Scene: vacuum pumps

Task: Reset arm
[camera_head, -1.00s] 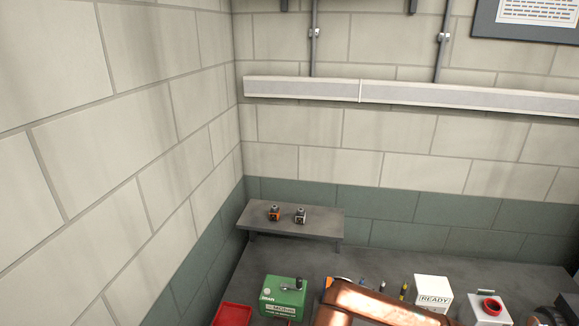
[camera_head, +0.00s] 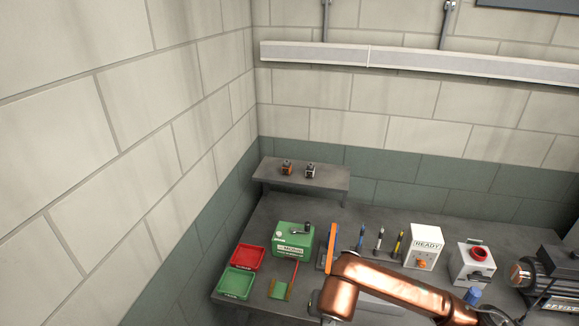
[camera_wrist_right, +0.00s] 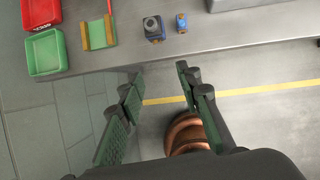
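My right arm's copper link (camera_head: 390,288) crosses the lower right of the head view, over the front of the workbench (camera_head: 215,296); its gripper does not show there. In the right wrist view my right gripper (camera_wrist_right: 160,82) is open, its two green-padded fingers apart with only floor and the bench edge seen between and beyond them. It holds nothing. My left gripper is in neither current view.
The bench holds a red tray (camera_head: 247,258), a green tray (camera_head: 237,283), a green box (camera_head: 293,241), a white READY box (camera_head: 424,246), a red-button box (camera_head: 474,265) and a dark pump (camera_head: 550,280). A shelf (camera_head: 330,182) carries two small parts.

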